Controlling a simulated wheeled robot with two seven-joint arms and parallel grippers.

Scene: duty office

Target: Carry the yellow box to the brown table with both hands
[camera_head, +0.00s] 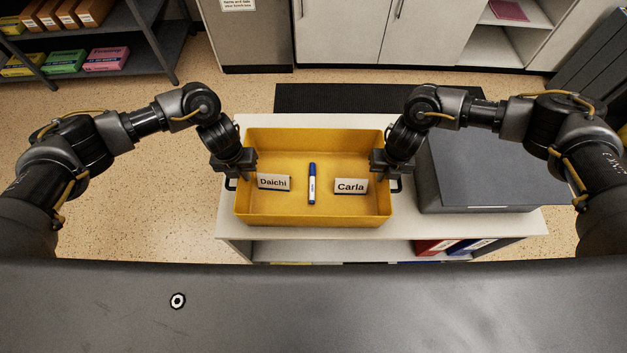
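The yellow box (315,217) is an open tray on top of a low white shelf unit. Inside it are a "Daichi" name card (274,182), a blue and white marker (312,184) and a "Carla" name card (350,186). My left gripper (236,172) is at the box's left side, by a dark handle there. My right gripper (393,172) is at the right side, by the other handle (397,186). The fingertips are small and partly hidden, so I cannot tell whether they are closed on the handles. No brown table is in view.
The white shelf unit (480,224) also bears a dark grey case (478,172) close to the box's right. Binders (436,246) stand on its lower shelf. A dark mat (340,97) and white cabinets (430,35) lie behind. A dark rack (150,62) with coloured packs is at the upper left.

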